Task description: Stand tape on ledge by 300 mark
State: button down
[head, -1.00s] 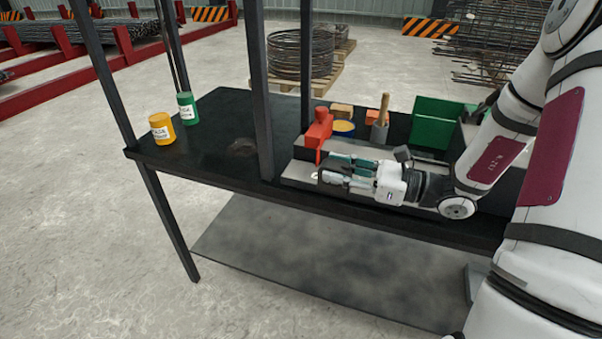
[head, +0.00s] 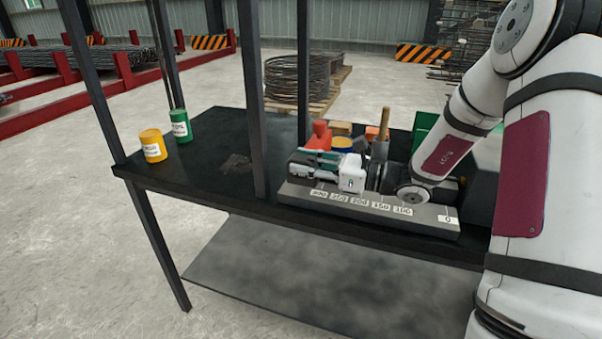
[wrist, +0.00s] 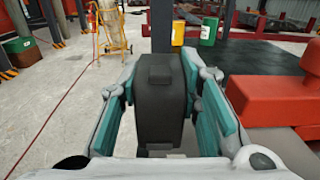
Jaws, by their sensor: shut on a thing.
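My gripper (head: 306,162) is shut on the tape, a dark grey boxy case (wrist: 162,100) held upright between the teal finger pads in the wrist view. In the head view the tape is mostly hidden by the fingers. The grey ledge (head: 428,222) runs along the table's front edge with white mark labels on its front. The 300 mark (head: 319,194) is near its left end, and my fingers are just above and behind that end. I cannot tell whether the tape touches the ledge.
A red object (head: 319,134) stands close behind my gripper; it is large at the right of the wrist view (wrist: 272,98). A dark post (head: 253,100) rises just left of the ledge. Yellow (head: 153,146) and green (head: 181,126) cans stand further left. Table between is largely clear.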

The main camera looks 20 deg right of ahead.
jog(key=shift+w+f, duration=0.15)
jog(key=shift+w, duration=1.35)
jog(key=shift+w+f+b, duration=0.15)
jog(key=shift+f+b, duration=0.3)
jog(key=shift+f, duration=1.3)
jog(key=shift+f, duration=0.2)
jog(key=c, duration=1.4)
grip_release()
jog(key=shift+c, duration=0.2)
jog(key=shift+r, duration=0.25)
jog(key=v, duration=0.7)
jog(key=shift+d, duration=0.2)
